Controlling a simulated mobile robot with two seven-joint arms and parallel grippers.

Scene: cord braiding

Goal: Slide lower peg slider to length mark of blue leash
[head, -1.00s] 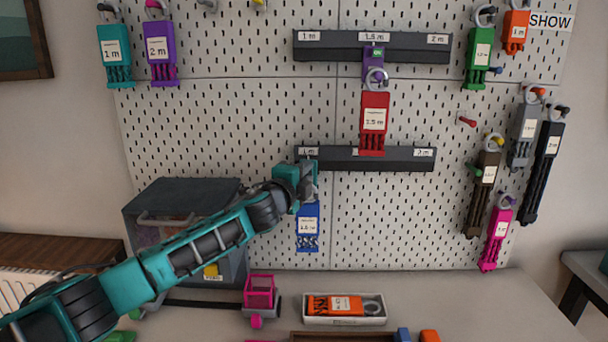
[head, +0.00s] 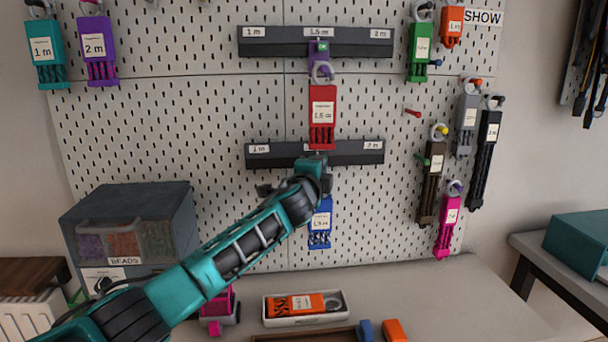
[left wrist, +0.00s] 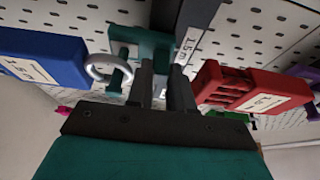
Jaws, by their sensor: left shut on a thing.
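The lower rail (head: 270,154) is dark, with 1 m and 2 m marks showing in the head view. My left gripper (head: 314,172) covers its middle. In the left wrist view my gripper (left wrist: 163,85) is shut on the teal lower peg slider (left wrist: 153,44), close beside the rail's 1.5 m mark (left wrist: 185,46). Exact alignment is hard to tell. The blue leash (head: 320,222), labelled 1.5 m, hangs below the gripper; it also shows in the left wrist view (left wrist: 40,58), its ring by the slider. My right gripper is out of view.
The red leash (head: 322,112) hangs from the purple upper slider (head: 319,57) just above the lower rail. Other leashes, such as the brown one (head: 430,182) and pink one (head: 447,226), hang to the right. A bead box (head: 125,205) stands left on the bench.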

